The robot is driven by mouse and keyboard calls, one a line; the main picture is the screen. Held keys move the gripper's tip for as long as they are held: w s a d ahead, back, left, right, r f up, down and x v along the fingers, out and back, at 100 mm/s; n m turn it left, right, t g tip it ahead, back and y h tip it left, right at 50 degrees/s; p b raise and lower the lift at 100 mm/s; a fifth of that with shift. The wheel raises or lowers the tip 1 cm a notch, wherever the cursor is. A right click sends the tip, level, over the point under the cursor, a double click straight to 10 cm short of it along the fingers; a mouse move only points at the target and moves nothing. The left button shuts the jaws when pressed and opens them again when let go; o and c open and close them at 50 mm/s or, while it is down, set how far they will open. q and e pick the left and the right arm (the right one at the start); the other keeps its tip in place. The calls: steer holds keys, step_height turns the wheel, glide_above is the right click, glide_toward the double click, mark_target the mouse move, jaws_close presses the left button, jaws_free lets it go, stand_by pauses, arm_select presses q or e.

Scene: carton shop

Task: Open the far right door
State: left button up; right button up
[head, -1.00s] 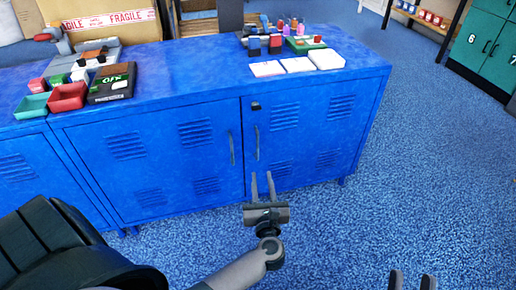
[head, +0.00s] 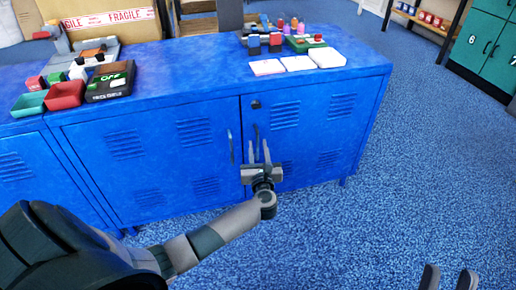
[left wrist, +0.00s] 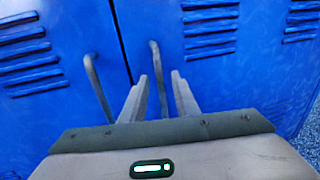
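The blue cabinet's right door (head: 318,140) is closed, with a lock (head: 256,105) near its top left corner. Its dark vertical handle (head: 257,137) also shows in the left wrist view (left wrist: 155,58). My left gripper (head: 258,150) is open, its fingers pointing at this handle. In the left wrist view, the handle appears between the two fingers (left wrist: 161,85); I cannot tell whether they touch it. The neighbouring left door (head: 150,160) is closed; its handle (head: 231,146) stands left of my fingers. My right gripper (head: 449,277) is open and empty, over the floor at bottom right.
The cabinet top holds white cards (head: 297,63), small bottles and blocks, a black box (head: 110,80), and red (head: 66,95) and teal trays. Green lockers (head: 487,50) stand far right. The blue carpet (head: 400,170) right of the cabinet is clear.

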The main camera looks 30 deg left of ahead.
arm_select(q)
steer(key=shift+c, duration=0.3)
jaws_close()
